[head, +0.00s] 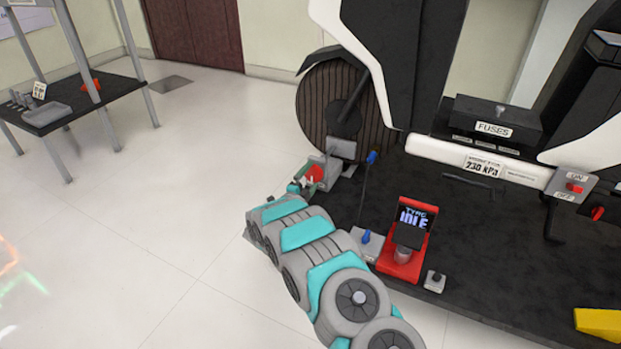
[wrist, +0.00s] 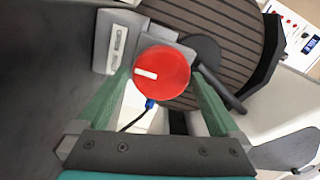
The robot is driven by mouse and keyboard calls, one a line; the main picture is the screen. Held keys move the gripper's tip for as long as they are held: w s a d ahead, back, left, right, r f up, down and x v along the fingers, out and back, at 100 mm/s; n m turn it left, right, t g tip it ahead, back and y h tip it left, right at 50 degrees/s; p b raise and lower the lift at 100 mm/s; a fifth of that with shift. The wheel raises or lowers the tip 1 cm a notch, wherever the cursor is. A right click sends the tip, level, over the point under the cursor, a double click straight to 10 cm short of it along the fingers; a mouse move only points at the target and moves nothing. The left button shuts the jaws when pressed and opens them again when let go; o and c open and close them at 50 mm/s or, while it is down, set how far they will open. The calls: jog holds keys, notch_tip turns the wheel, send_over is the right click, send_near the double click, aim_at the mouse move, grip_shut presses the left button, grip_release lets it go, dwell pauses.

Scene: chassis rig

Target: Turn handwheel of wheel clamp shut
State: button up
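The red round handwheel (wrist: 162,73) of the wheel clamp has a white mark that lies near level, towards its left side in the wrist view. My gripper (wrist: 161,76) has its two green fingers on either side of the handwheel, with the tips at its left and right edges. Whether they press on it or stand just off it is not clear. In the head view, my gripper (head: 313,178) is at the clamp, by the foot of the dark ribbed wheel (head: 318,110). The grey clamp body (wrist: 117,42) shows behind the handwheel.
A red stand with a screen reading "TYRE IDLE" (head: 413,218) is right of my arm. A blue-tipped lever (head: 371,158) rises near the clamp. The dark platform (head: 480,220) spreads to the right. The pale floor (head: 170,200) on the left is clear.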

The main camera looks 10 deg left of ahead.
jog(key=shift+p+v, duration=0.4)
jog(key=shift+v, duration=3.5)
jog(key=shift+r, duration=0.1)
